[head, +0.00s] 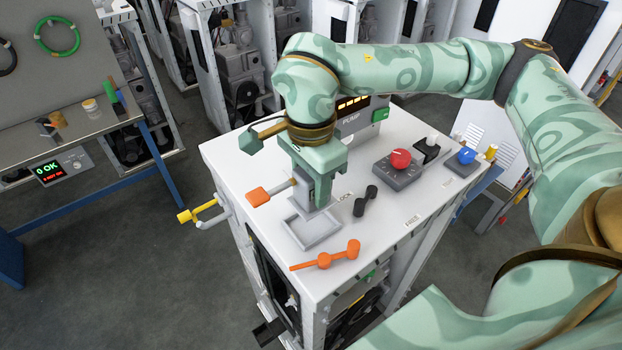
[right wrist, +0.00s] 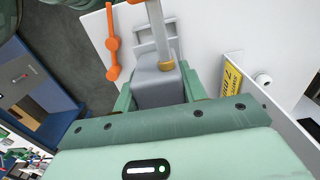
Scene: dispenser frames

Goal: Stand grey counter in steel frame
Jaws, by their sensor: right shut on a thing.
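The grey counter (right wrist: 158,88) is a block with a metal rod and brass collar; the rod leads to an orange block (head: 257,196). My right gripper (head: 320,190) points down and is shut on the counter, its fingers on either side of it. The steel frame (head: 295,237) is a low, open rectangle on the white cabinet top, and its visible inside looks empty. The counter is at the frame's far side; I cannot tell its exact height. In the right wrist view, the frame (right wrist: 146,30) shows just beyond the counter, partly behind the rod. My left gripper is out of view.
A yellow-ended pipe (head: 190,214) juts out left.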

